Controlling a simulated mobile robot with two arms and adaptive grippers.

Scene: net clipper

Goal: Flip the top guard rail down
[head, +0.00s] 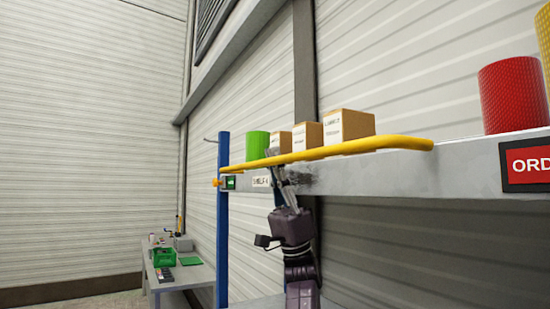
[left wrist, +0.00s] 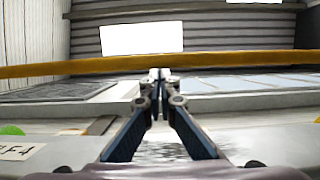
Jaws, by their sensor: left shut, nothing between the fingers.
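The yellow guard rail (head: 340,150) runs along the front edge of the top shelf in the head view, at about the height of the lower part of the boxes. In the left wrist view the rail (left wrist: 60,69) crosses the whole picture just beyond my fingertips. My left gripper (head: 276,170) is shut and empty, pointing up from below, at the shelf front and close to the rail; it also shows in the left wrist view (left wrist: 160,78). I cannot tell whether the fingertips touch the rail. My right gripper is not in view.
The grey shelf (head: 465,165) bears several cardboard boxes (head: 348,125), a green cylinder (head: 258,145) and a red cylinder (head: 513,95). A blue post (head: 223,205) stands at its left end. A side table (head: 190,276) with a green crate (head: 164,257) stands farther back left.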

